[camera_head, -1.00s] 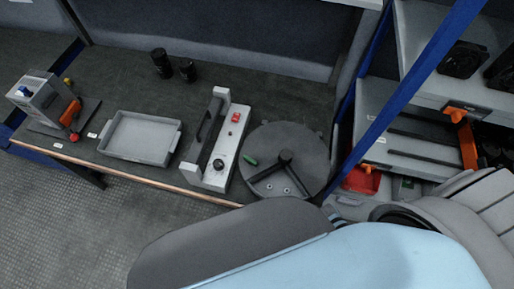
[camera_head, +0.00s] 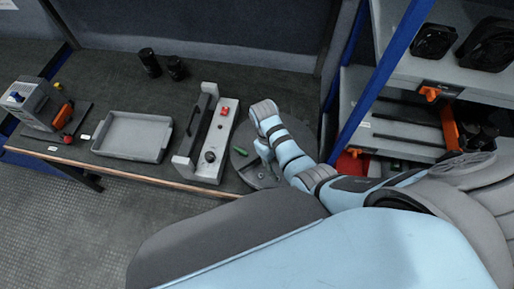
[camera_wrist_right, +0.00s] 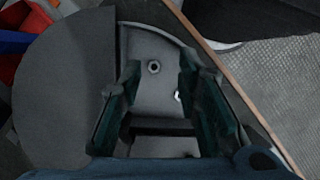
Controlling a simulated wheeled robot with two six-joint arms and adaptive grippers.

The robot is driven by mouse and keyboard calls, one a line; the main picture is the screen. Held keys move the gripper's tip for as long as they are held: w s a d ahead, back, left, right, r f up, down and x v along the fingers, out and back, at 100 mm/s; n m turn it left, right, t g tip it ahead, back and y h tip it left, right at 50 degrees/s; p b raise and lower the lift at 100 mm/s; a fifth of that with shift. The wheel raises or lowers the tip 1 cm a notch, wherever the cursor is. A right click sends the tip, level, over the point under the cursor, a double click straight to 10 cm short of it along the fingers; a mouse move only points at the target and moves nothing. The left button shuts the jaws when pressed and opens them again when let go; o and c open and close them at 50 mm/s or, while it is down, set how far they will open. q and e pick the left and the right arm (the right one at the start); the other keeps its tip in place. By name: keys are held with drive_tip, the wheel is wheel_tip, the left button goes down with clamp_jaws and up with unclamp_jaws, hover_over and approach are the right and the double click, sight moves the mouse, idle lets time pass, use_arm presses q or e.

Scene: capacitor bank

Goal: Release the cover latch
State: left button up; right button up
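A round grey drum top (camera_head: 238,162) sits at the right end of the workbench. A small green tab (camera_head: 220,153) shows on its left side. My right gripper (camera_head: 264,172) is over the drum, with my arm hiding much of it. In the right wrist view the gripper (camera_wrist_right: 158,95) is open, its two dark fingers either side of a lighter grey sector (camera_wrist_right: 140,45) with two bolts. A dark block lies low between the fingers. I cannot tell whether it is the drum's black handle or touches the fingers. The cover latch is not clearly identifiable. My left gripper is not in view.
Left of the drum stands a grey fixture (camera_head: 222,135) with a red switch, then an empty grey tray (camera_head: 134,137) and a boxy device (camera_head: 38,100). Two black cylinders (camera_head: 150,62) stand behind. A blue post (camera_head: 385,80) and shelves rise at the right.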

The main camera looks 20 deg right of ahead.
sight(242, 151)
drive_tip(key=w+a+r+n+t+y, duration=0.1)
drive_tip(key=w+a+r+n+t, duration=0.1)
drive_tip(key=w+a+r, duration=0.3)
drive_tip(key=w+a+r+n+t, duration=0.2)
drive_tip(key=w+a+r, duration=0.1)
drive_tip(key=w+r, duration=0.4)
drive_tip(key=f+b, duration=0.1)
drive_tip(key=f, duration=0.3)
drive_tip(key=f+b, duration=0.2)
drive_tip(key=f, duration=0.3)
drive_tip(key=f+b, duration=0.1)
drive_tip(key=f, duration=0.3)
drive_tip(key=shift+s+d+f, duration=0.15)
drive_tip(key=shift+s+f, duration=0.15)
drive_tip(key=shift+f, duration=0.05)
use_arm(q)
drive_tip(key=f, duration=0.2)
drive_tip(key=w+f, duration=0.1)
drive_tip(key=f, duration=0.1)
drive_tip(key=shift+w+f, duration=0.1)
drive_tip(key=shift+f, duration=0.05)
use_arm(e)
drive_tip(key=shift+s, duration=0.1)
